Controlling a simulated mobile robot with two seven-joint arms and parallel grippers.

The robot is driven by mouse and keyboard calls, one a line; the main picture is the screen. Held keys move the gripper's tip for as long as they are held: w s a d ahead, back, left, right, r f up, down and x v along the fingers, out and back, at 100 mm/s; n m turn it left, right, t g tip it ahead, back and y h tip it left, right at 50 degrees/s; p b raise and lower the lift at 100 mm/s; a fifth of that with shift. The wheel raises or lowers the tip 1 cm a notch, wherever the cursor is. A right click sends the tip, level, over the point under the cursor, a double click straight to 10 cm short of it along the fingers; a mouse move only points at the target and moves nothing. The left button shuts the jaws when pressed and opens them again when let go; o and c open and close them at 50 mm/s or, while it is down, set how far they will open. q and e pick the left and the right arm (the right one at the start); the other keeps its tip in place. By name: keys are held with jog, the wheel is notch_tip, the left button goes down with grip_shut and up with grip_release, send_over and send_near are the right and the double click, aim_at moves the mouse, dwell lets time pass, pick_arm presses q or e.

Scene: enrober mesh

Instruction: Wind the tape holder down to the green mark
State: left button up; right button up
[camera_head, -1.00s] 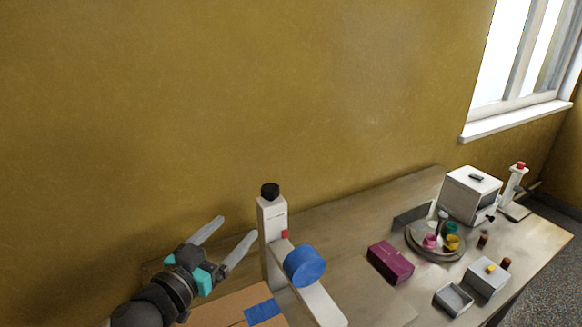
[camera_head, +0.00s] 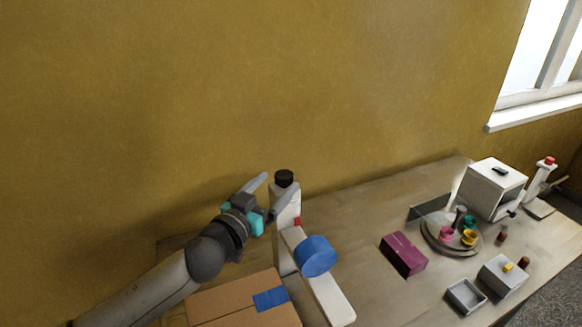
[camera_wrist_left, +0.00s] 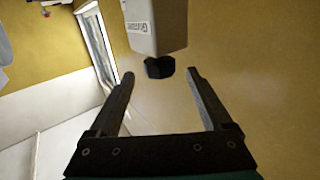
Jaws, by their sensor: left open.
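A white post (camera_head: 285,230) stands on the table with a black knob (camera_head: 285,178) on top and a small red mark on its side. A blue tape roll (camera_head: 316,256) sits on the holder low at the post, above a white base. I see no green mark. My left gripper (camera_head: 271,194) is open, its fingers close to the knob at the top of the post. In the left wrist view, the knob (camera_wrist_left: 159,67) appears between the two open fingertips (camera_wrist_left: 160,73); I cannot tell whether they touch it. My right gripper is out of view.
A cardboard box (camera_head: 240,303) with blue tape lies in front of the post. To the right are a purple box (camera_head: 403,254), a round tray (camera_head: 432,237) with small cups, a grey open box (camera_head: 466,296), a grey lidded box (camera_head: 500,275) and a white cabinet (camera_head: 492,190).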

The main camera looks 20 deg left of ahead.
aim_at(289, 171)
pick_arm(q)
jog(key=shift+w+d+p, duration=0.15)
jog(key=shift+w+p, duration=0.05)
jog(key=shift+w, duration=1.6)
jog(key=shift+w+d+p, duration=0.1)
jog(key=shift+w+p, duration=0.1)
jog(key=shift+w, duration=1.6)
grip_shut()
